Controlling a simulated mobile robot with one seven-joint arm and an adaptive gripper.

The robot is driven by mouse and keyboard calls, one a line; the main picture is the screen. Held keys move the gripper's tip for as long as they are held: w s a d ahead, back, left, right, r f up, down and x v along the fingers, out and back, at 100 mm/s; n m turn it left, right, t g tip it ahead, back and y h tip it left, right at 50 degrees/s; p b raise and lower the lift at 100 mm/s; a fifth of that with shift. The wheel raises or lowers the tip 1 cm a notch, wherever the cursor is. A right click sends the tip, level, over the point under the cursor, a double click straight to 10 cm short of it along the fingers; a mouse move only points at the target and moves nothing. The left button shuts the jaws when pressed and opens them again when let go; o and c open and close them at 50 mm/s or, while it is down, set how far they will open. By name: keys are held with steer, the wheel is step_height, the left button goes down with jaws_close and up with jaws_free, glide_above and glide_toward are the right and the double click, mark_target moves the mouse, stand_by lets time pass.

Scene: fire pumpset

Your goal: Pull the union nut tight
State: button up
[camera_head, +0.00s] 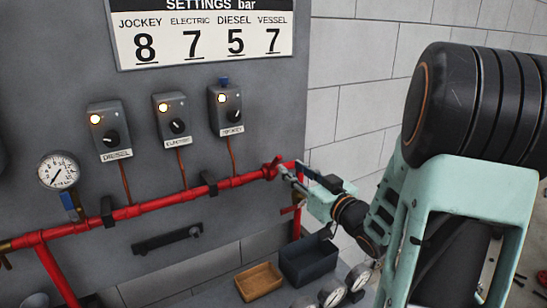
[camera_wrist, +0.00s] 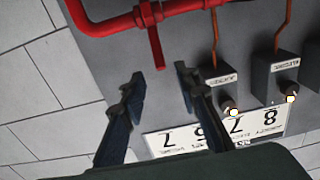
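The red union nut (camera_head: 270,169) sits on the red horizontal pipe near the right end of the grey panel. In the wrist view the nut (camera_wrist: 149,14) is at the top, with a straight red lug or bar (camera_wrist: 156,48) running from it toward my gripper. My gripper (camera_head: 287,174) is just right of the nut in the head view. In the wrist view its two dark fingers (camera_wrist: 160,80) are spread apart with nothing between them. The end of the bar lies just beyond the gap, roughly in line with it. I cannot tell any contact.
Control boxes (camera_head: 226,108) with lit lamps are on the panel above the pipe. A gauge (camera_head: 58,171) is at the left. An open dark bin (camera_head: 308,262) and a tan tray (camera_head: 259,282) stand below. A block wall (camera_head: 365,105) is at the right.

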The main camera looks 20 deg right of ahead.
mark_target(280, 160)
steer(key=w, duration=0.3)
steer(key=w+a, duration=0.1)
steer(key=w, duration=0.1)
steer(key=w+p, duration=0.1)
steer(key=w, duration=0.2)
steer(key=shift+w+a, duration=0.3)
steer(key=shift+a, duration=0.05)
jaws_close()
